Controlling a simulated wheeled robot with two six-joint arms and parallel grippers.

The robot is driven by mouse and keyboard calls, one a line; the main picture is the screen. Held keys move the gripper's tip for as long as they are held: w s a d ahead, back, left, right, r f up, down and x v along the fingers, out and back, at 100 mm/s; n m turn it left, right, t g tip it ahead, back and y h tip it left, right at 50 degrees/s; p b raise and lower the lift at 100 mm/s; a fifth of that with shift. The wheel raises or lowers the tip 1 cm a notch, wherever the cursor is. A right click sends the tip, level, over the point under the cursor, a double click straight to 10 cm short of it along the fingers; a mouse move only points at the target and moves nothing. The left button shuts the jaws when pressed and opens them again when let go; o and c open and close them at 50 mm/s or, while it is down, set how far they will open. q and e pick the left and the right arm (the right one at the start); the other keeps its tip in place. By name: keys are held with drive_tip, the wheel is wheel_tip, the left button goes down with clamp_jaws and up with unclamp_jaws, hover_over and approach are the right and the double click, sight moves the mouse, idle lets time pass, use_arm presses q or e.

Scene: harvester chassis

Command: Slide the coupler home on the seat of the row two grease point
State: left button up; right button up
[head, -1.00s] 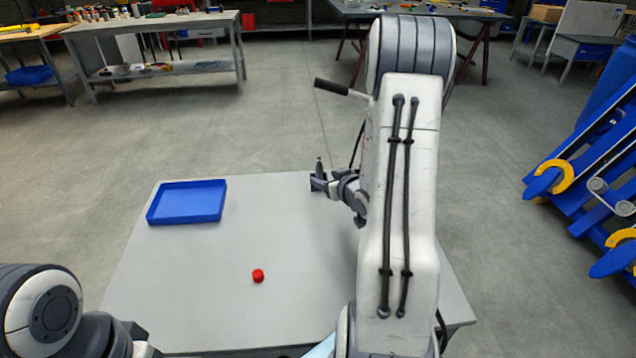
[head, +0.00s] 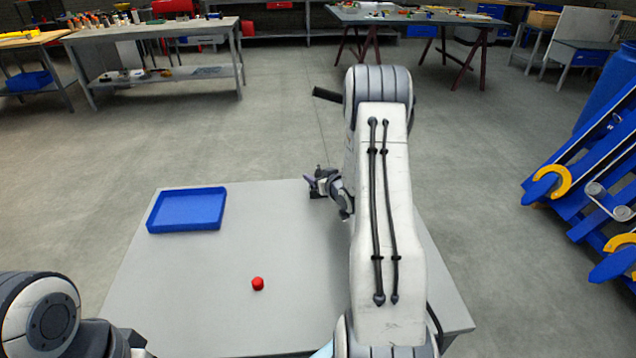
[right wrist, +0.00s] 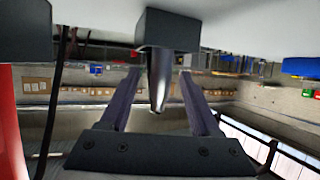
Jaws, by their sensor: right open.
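In the right wrist view a tapered grey metal piece, which looks like the coupler (right wrist: 158,82), sits in a dark block (right wrist: 168,29). In the head view that block (head: 317,193) stands on the table's far edge. My right gripper (head: 311,182) is open there; in the wrist view its fingers (right wrist: 158,105) lie either side of the metal piece, with gaps visible. A black handle (head: 327,94) sticks out behind my right arm; my arm hides what carries it. The seat of the row two grease point cannot be made out. My left gripper is not visible, only its arm at lower left.
A red upright body (right wrist: 11,125) and dark hose (right wrist: 57,80) are close beside the right gripper. Blue machinery with yellow parts (head: 551,180) stands at right.

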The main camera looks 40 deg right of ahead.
clamp_jaws()
drive_tip(key=shift+r, duration=0.1)
